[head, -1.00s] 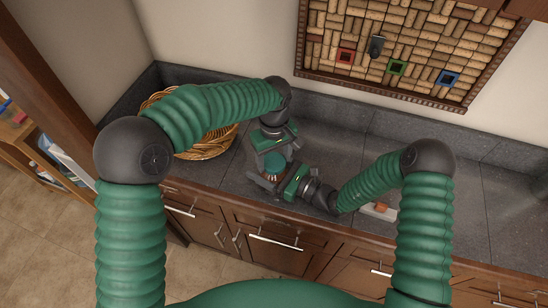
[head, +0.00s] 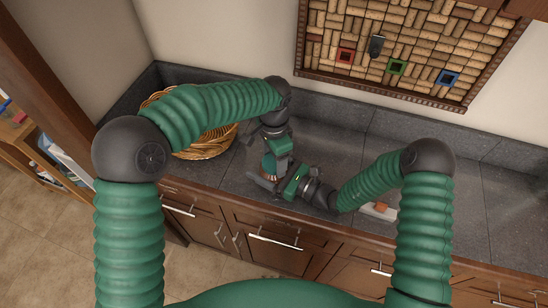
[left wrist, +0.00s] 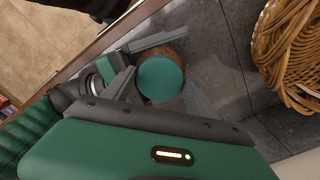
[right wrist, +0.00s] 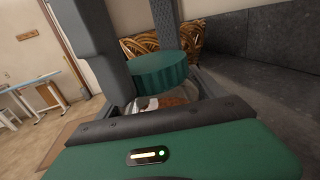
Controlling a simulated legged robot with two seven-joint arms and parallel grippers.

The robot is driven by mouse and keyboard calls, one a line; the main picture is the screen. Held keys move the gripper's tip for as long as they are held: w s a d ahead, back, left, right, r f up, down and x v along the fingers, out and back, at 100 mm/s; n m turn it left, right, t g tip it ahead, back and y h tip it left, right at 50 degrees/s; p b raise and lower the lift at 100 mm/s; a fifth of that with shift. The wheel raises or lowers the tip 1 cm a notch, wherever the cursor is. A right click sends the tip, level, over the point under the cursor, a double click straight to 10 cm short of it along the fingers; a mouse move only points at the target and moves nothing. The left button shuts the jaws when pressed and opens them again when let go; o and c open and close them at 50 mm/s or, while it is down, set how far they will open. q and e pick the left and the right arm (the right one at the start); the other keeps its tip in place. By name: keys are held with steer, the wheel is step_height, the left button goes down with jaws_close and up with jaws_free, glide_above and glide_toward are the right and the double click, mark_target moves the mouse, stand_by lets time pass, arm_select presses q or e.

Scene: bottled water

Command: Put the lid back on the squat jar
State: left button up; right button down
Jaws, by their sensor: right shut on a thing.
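The green ribbed lid (left wrist: 160,80) sits at the mouth of the squat jar (right wrist: 165,103), a glass jar with brown contents. The lid also shows in the right wrist view (right wrist: 158,72), level over the jar; I cannot tell whether it is fully seated. My left gripper (left wrist: 158,76) points down from above, its fingers apart on either side of the lid, with a small gap at the left finger. My right gripper (head: 268,182) is shut around the jar from the side, low near the counter. Most of the jar is hidden by grippers and lid.
A wicker basket (head: 205,145) stands on the dark counter (head: 330,150), behind my left arm. A small white and orange item (head: 380,210) lies beside my right forearm. The counter's front edge is close to the jar. A cork board (head: 400,45) hangs on the wall.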

arm_select(q)
steer(key=o, duration=0.4)
arm_select(e)
steer(key=shift+f, duration=0.1)
arm_select(q)
step_height(320, 180, up, 12)
steer(key=shift+f, duration=0.1)
arm_select(e)
jaws_free()
stand_by(0.3)
steer(key=b+v, duration=0.2)
steer(key=v, duration=1.5)
steer(key=shift+w, duration=0.15)
arm_select(q)
step_height(320, 180, down, 2)
steer(key=shift+f, duration=0.15)
